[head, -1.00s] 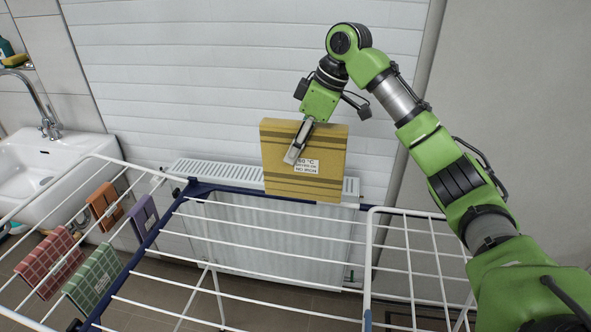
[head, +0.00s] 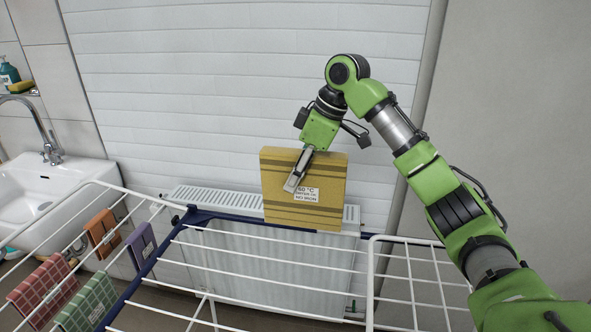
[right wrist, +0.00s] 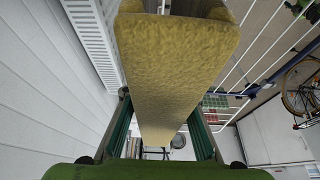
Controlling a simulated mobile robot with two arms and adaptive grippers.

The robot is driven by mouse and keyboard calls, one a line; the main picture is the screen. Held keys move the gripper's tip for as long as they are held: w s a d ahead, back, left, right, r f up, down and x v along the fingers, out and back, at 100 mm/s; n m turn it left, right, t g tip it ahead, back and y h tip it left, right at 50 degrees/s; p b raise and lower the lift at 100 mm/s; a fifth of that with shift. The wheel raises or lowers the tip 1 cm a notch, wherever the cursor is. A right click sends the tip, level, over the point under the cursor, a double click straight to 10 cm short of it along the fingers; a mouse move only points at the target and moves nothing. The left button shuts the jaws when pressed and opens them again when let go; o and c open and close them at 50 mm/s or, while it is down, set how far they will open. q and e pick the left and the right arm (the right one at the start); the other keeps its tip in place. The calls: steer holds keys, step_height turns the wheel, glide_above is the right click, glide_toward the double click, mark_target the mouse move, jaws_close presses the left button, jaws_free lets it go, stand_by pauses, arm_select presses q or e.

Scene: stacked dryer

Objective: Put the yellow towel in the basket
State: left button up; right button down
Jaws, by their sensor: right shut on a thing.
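The yellow towel (head: 273,185), folded flat with brown stripes and a white label, hangs upright from my right gripper (head: 296,178) in the head view. The gripper is shut on it. The towel is held in the air above the back of the drying rack, in front of the radiator. In the right wrist view the towel (right wrist: 178,70) fills the middle, close to the camera. My left gripper is not in view. No basket shows in the head view, and I cannot make one out in the wrist view.
The white drying rack (head: 270,247) spreads below. Orange (head: 103,233), purple (head: 141,245), red (head: 44,290) and green (head: 88,304) cloths hang at its left. A radiator (head: 270,262) stands behind, and a sink (head: 45,190) is at the far left.

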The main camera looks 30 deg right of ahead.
mark_target(296, 191)
steer(key=shift+f, duration=2.1)
